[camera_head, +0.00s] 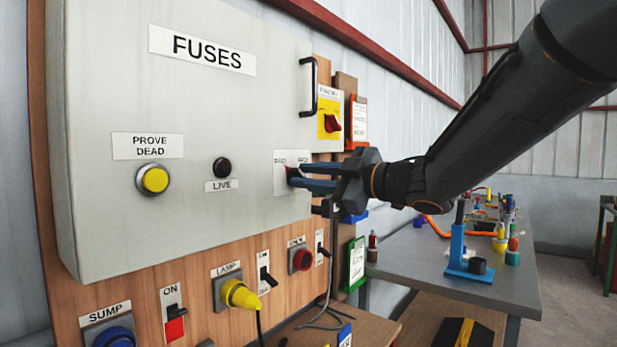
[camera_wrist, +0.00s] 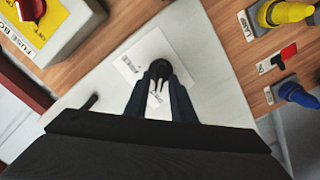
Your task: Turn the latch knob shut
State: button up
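The latch knob (camera_wrist: 160,71) is black and sits on a white label plate (camera_wrist: 136,62) on the pale grey fuse box door. In the wrist view it lies between the tips of my two blue-grey fingers, which leave no clear gap beside it. My gripper (camera_head: 292,178) reaches the same plate (camera_head: 281,185) from the right in the head view, its fingers a little apart. There the fingers hide most of the knob. The plate's small lettering is too blurred to read, so I cannot tell the knob's setting.
The FUSES door (camera_head: 235,110) has a black handle (camera_head: 309,88), a yellow button (camera_head: 155,180) and a black LIVE knob (camera_head: 222,167). A red rotary switch (camera_head: 332,123) is beyond its right edge. Switches and plugs line the wooden board below. A grey bench (camera_head: 400,262) stands right.

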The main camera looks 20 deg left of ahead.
jog(key=shift+o, duration=0.3)
jog(key=b+v, duration=0.1)
jog(key=v, duration=0.6)
jog(key=shift+s+d, duration=0.15)
jog(key=shift+d, duration=0.2)
